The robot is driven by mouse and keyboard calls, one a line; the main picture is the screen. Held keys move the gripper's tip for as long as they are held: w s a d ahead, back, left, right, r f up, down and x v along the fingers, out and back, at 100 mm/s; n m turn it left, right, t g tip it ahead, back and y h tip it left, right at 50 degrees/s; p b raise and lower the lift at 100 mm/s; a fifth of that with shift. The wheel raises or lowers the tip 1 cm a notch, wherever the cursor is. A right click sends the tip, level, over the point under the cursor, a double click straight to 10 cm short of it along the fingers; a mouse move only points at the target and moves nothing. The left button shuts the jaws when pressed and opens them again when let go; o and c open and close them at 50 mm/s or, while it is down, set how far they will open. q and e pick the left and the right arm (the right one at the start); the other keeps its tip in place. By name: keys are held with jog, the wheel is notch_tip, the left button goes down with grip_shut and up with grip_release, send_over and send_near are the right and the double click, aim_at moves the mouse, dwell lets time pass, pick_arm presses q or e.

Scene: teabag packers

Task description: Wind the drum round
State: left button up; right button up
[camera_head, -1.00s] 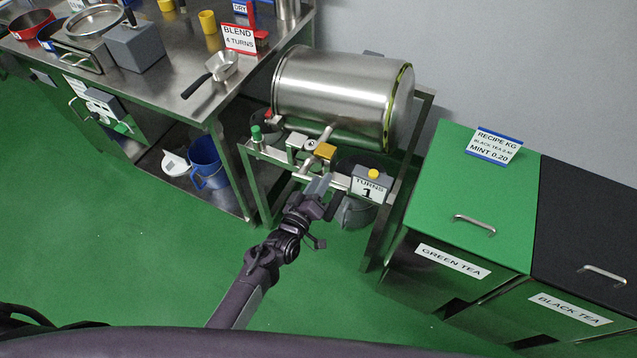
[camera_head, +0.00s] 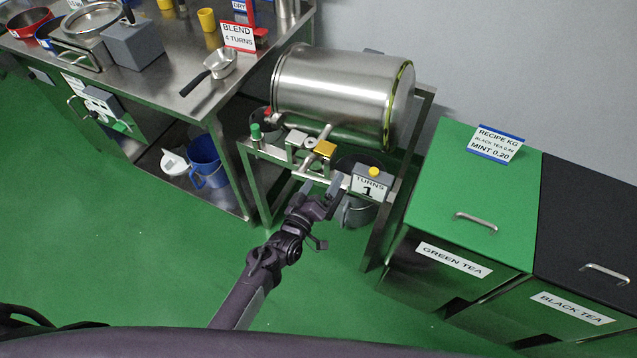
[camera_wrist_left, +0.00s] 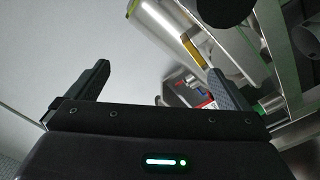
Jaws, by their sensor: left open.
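The steel drum (camera_head: 340,92) lies on its side in a metal frame, with a yellow-green band at its right end. A grey counter box (camera_head: 370,184) below it reads TURNS 1 and has a yellow button. My left gripper (camera_head: 322,187) is open just left of the counter, in front of the frame's front bar, with nothing seen between its fingers. In the left wrist view the open fingers (camera_wrist_left: 160,85) frame a grey wall, with the drum (camera_wrist_left: 168,30) beyond. I cannot make out the drum's crank handle clearly. My right gripper is not in view.
A steel bench (camera_head: 160,85) with a BLEND 4 TURNS sign (camera_head: 239,37) and a scoop (camera_head: 212,70) stands left. A blue jug (camera_head: 206,162) sits on its lower shelf. The green tea bin (camera_head: 470,190) and black tea bin (camera_head: 590,225) stand right. Green floor is clear in front.

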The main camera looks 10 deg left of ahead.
aim_at(334, 206)
pick_arm(q)
jog(key=shift+s+d+f+b, duration=0.25)
jog(key=shift+d+f+b, duration=0.35)
jog(key=shift+f+b, duration=0.5)
jog(key=shift+s+d+f+b, duration=0.2)
jog(key=shift+d+f+b, duration=0.6)
jog(key=shift+f, duration=0.5)
jog(key=shift+s+d+f+b, duration=0.25)
jog(key=shift+d+f+b, duration=0.2)
jog(key=shift+f+b, duration=0.7)
jog(key=shift+c, duration=0.3)
jog(key=shift+d, duration=0.15)
jog(key=c, duration=2.1)
